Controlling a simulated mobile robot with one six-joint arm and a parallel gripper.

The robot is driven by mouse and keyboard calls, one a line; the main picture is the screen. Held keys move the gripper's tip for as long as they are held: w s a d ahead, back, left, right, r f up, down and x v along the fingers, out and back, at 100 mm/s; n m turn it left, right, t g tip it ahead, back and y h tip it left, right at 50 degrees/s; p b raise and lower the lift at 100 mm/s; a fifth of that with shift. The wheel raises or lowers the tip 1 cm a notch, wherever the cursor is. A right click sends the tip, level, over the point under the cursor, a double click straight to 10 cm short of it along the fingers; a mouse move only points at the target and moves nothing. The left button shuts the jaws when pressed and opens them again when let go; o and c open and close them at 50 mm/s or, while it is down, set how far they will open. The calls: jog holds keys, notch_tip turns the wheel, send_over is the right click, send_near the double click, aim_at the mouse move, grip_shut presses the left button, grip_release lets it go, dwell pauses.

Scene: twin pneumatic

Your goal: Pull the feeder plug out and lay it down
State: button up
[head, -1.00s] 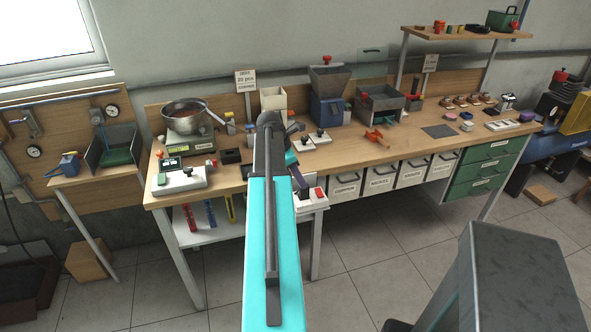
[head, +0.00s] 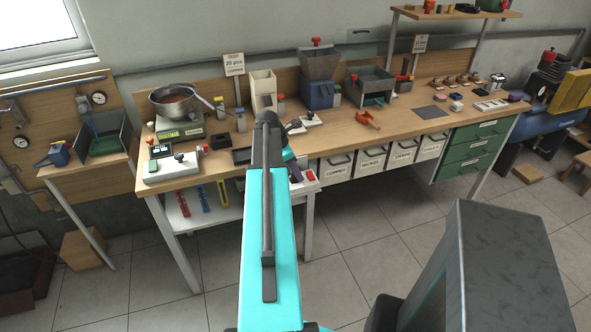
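I cannot single out the feeder plug. Two feeder-like units stand on the wooden bench (head: 395,128): a blue hopper unit (head: 320,94) with a grey funnel and red knob on top, and a grey open bin unit (head: 368,88) with red parts at its right. My gripper (head: 295,172) is at the far end of my cyan arm, over the bench's front edge, left of and nearer than the hopper unit. My arm covers most of it, so its fingers and anything between them cannot be made out.
A metal pot (head: 173,98) stands on a scale at the bench's left. An orange-red scoop (head: 368,119) lies in front of the bin unit. Labelled bins (head: 370,163) and green drawers (head: 480,158) hang below. A cream box (head: 263,90) stands behind my arm. Floor in front is open.

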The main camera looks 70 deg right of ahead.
grip_shut()
jog(key=c, duration=0.8)
grip_release()
grip_shut()
jog(key=shift+r+p, duration=1.75)
jog(key=shift+r, duration=0.35)
jog(key=shift+r+p, duration=1.5)
jog(key=shift+r, duration=0.45)
